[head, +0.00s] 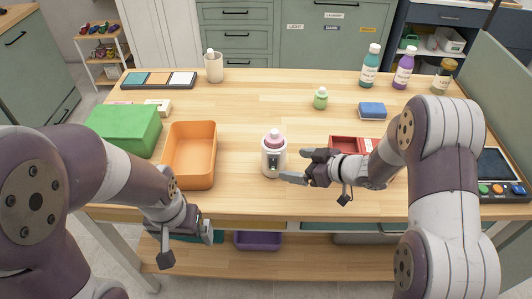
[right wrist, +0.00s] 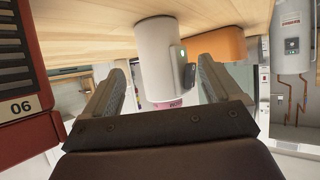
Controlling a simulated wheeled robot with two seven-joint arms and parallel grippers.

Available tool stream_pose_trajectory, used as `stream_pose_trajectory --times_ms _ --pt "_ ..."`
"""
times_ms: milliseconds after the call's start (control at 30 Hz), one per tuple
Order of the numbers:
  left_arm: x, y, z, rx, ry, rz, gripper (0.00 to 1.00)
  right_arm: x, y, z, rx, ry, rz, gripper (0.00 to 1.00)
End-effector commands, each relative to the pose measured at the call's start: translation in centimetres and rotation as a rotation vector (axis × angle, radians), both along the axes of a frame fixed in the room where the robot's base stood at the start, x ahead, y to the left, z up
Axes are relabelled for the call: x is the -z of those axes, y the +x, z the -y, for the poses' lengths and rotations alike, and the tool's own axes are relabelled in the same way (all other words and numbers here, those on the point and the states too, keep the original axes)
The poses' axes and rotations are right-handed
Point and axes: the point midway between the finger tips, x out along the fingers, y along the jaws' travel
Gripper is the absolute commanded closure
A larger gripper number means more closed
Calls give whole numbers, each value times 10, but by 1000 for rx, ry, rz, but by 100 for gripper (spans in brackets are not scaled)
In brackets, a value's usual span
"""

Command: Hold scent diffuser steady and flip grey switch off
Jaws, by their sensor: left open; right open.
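The scent diffuser (head: 273,158) is a white upright cylinder with a pink top, standing near the table's front edge. In the right wrist view the diffuser (right wrist: 152,50) appears upside down, with a small green light and a grey switch (right wrist: 189,75) on its side panel. My right gripper (head: 293,166) is open at the diffuser's right, its fingers pointing towards it. In the right wrist view the diffuser shows between the spread fingers, not clamped. My left gripper (head: 187,247) is open and empty, low in front of the table edge, left of the diffuser.
An orange bin (head: 191,155) and a green box (head: 124,128) stand left of the diffuser. A red box (head: 345,144) lies behind my right gripper. A green bottle (head: 320,98) and blue sponge (head: 372,111) stand farther back. The table's middle is clear.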

Motion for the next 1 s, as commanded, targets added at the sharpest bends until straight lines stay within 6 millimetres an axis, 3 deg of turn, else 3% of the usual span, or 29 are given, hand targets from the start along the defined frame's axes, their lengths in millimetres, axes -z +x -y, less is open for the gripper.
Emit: stream_pose_trajectory --times_ms 33,200,500,833,900,1000 --pt "14 0 0 0 0 0 0 13 4 -7 -2 1 0 8" --pt "36 0 0 0 0 -1 0 29 20 -31 -3 0 1 8" --pt "33 0 0 0 0 0 0 39 38 -57 0 0 -2 8" --pt "33 0 0 0 0 0 0 40 40 -60 0 0 -1 8" --pt "33 0 0 0 0 0 0 40 40 -60 0 0 -1 31" --pt "33 0 0 0 0 0 0 40 40 -60 0 0 -1 33"
